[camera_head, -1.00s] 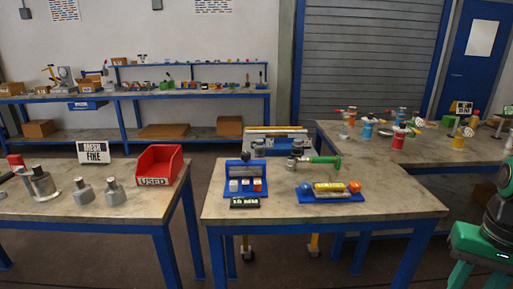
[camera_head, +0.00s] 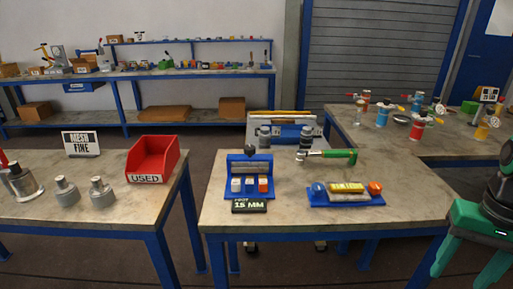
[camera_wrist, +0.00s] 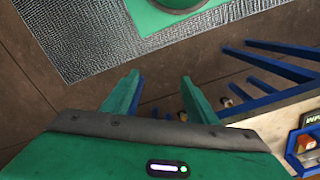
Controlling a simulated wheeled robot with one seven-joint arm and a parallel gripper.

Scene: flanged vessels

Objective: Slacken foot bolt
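I cannot make out a foot bolt. The nearest vessels are grey flanged ones on the left table, including one vessel (camera_head: 101,193) at the right of that group. Coloured vessels stand on the right table, including a red one (camera_head: 420,128) and a blue one (camera_head: 382,117). A green-handled tool (camera_head: 335,154) lies on the centre table. A blue stand (camera_head: 249,166) holds white and red blocks behind a sign reading "FIRST 15 MM" (camera_head: 250,206). My green gripper (camera_wrist: 158,95) is open and empty over the floor, right of the centre table, and partly shows in the head view (camera_head: 463,275).
A blue tray (camera_head: 317,197) with a yellow block and an orange piece lies on the centre table (camera_head: 225,222). A red "USED" bin (camera_head: 153,159) and a "MESH FINE" sign (camera_head: 81,144) stand on the left table. A floor gap separates these tables. A shelved bench (camera_head: 200,72) lines the back wall.

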